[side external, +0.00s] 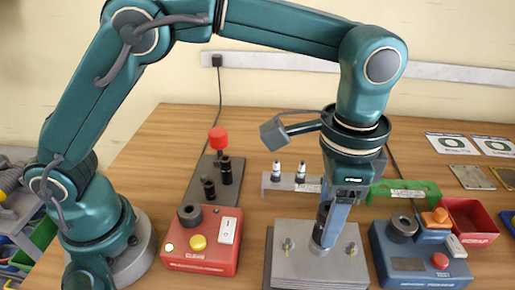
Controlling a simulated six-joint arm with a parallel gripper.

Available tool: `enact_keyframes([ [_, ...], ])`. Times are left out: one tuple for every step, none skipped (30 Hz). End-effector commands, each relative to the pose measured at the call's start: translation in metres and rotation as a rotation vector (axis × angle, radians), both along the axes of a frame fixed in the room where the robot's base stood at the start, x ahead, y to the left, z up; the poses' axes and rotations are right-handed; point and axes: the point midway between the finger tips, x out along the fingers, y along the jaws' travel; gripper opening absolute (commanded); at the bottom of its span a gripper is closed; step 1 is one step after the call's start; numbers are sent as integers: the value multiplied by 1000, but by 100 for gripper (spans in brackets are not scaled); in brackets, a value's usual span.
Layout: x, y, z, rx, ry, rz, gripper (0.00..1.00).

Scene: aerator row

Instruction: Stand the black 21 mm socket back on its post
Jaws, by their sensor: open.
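Black cylinders that look like sockets stand upright on a dark grey rail (200,169) left of centre: a taller one (226,170) and a shorter one (209,188). I cannot read their sizes, so which is the 21 mm socket is unclear. No bare post can be made out there. My gripper (320,241) is open and points down at the middle of a grey plate block (317,272), well right of the rail. Its fingertips are low over the plate or touching it; I cannot tell which. The space between the fingers is hidden from this side.
The grey plate carries small metal fittings (287,244) on both sides of my gripper. A red box (201,259) with buttons stands left, a blue box (416,266) right.

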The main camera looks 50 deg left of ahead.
Motion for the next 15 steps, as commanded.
enact_keyframes([
  [0, 0, 0, 0, 0, 0, 56],
  [0, 0, 0, 0, 0, 0, 56],
  [0, 0, 0, 0, 0, 0, 56],
  [0, 0, 0, 0, 0, 0, 56],
  [0, 0, 0, 0, 0, 0, 56],
  [0, 0, 0, 0, 0, 0, 44],
  [0, 0, 0, 0, 0, 0, 33],
  [0, 0, 0, 0, 0, 0, 21],
  [0, 0, 0, 0, 0, 0, 6],
  [0, 0, 0, 0, 0, 0, 0],
  [0, 0, 0, 0, 0, 0, 0],
  [0, 0, 0, 0, 0, 0, 0],
  [0, 0, 1, 0, 0, 0, 0],
  [0, 0, 1, -1, -1, 0, 0],
  [0, 0, 2, -1, -1, 0, 0],
])
